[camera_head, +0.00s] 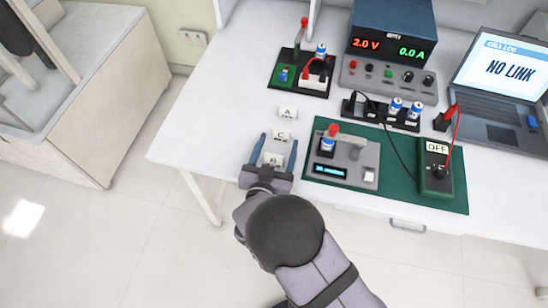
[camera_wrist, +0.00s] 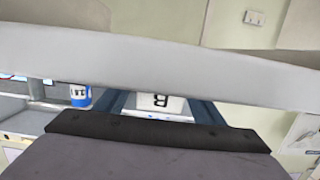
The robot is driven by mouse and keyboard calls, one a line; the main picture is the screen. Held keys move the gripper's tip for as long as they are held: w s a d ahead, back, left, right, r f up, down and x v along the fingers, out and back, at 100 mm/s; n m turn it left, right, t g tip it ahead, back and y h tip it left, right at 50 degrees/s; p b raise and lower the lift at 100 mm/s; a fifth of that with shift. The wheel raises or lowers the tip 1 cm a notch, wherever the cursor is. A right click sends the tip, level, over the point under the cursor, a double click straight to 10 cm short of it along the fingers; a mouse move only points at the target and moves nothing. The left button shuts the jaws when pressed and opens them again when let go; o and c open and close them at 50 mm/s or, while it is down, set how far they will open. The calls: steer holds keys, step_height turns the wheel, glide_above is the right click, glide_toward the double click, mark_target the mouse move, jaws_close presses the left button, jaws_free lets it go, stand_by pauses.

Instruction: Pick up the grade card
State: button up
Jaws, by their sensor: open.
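Three small white grade cards stand in a column on the left of the white table: card A (camera_head: 287,113) farthest, card C (camera_head: 281,136) in the middle, card B (camera_head: 273,160) nearest. My gripper (camera_head: 278,139) is open at the table's front edge, with its two blue fingers pointing away from me. Card B lies between the fingers, close to the palm, and card C is near the fingertips. In the wrist view, card B (camera_wrist: 161,102) shows upside down between the blue fingers. A grey bar crosses that view and hides what is above. I cannot tell whether a finger touches card B.
Right of my gripper is a green mat (camera_head: 400,186) with a grey tester (camera_head: 343,165) holding a blue-white cell, and a meter (camera_head: 436,170). Behind are a cell rack (camera_head: 385,112), a power supply (camera_head: 391,30) and a laptop (camera_head: 505,75). The table's left side is clear.

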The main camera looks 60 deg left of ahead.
steer(key=c, duration=1.1)
steer(key=shift+r, duration=0.1)
steer(key=shift+c, duration=0.2)
step_height(320, 180, up, 10)
